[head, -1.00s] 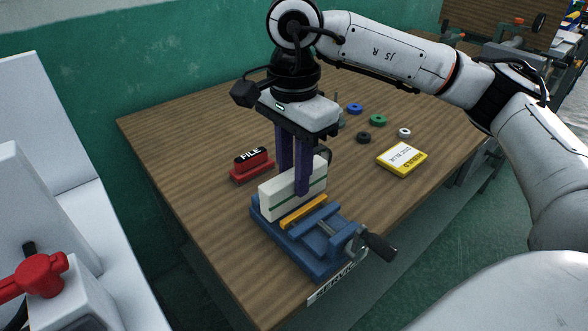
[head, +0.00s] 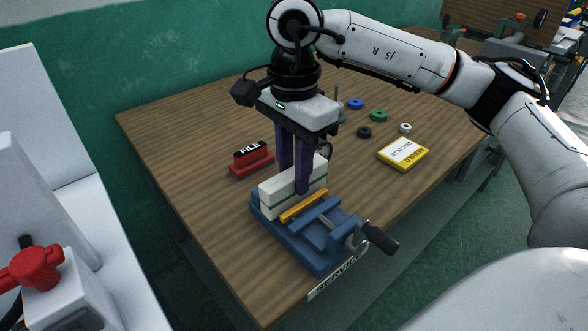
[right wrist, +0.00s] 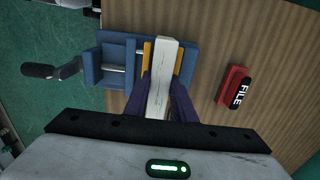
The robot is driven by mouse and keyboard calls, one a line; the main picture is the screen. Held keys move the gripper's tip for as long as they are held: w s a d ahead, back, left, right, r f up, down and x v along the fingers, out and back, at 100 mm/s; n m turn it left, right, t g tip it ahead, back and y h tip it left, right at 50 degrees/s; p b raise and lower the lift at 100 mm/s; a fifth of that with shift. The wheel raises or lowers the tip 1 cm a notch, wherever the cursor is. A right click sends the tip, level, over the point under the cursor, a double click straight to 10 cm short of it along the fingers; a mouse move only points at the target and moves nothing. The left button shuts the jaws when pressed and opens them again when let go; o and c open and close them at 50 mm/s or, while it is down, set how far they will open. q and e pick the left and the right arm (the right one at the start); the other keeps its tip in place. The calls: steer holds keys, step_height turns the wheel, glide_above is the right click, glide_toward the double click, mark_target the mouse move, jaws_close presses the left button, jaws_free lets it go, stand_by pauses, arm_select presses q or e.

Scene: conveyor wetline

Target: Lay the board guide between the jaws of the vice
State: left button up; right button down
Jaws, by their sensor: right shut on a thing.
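The board guide (head: 275,196) is a long white block with a green stripe along its side. My right gripper (head: 295,182) is shut on it from above with two purple fingers. The blue vice (head: 312,262) stands at the table's front edge, with a yellow-orange jaw face (head: 303,206) beside the guide. In the right wrist view the guide (right wrist: 160,75) lies lengthwise between two yellow jaw faces (right wrist: 148,54). The guide's underside is hidden, so I cannot tell whether it touches the vice bed. My left gripper is not in view.
A red FILE block (head: 251,160) stands left of the vice. A yellow-and-white box (head: 403,154) and several coloured rings (head: 378,116) lie to the right. The vice's black handle (head: 381,240) sticks out past the table's front edge. The left part of the wooden table (head: 190,130) is clear.

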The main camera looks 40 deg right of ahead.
steer(key=c, duration=1.4)
jaws_free()
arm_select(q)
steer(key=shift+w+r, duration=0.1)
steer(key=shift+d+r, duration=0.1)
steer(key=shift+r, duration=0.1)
arm_select(e)
steer(key=shift+r, duration=0.25)
arm_select(q)
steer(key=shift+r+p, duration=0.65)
steer(key=shift+p, duration=0.15)
arm_select(e)
step_height(320, 180, up, 9)
steer(key=shift+r, duration=0.1)
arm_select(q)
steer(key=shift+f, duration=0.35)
arm_select(e)
steer(key=shift+r, duration=0.3)
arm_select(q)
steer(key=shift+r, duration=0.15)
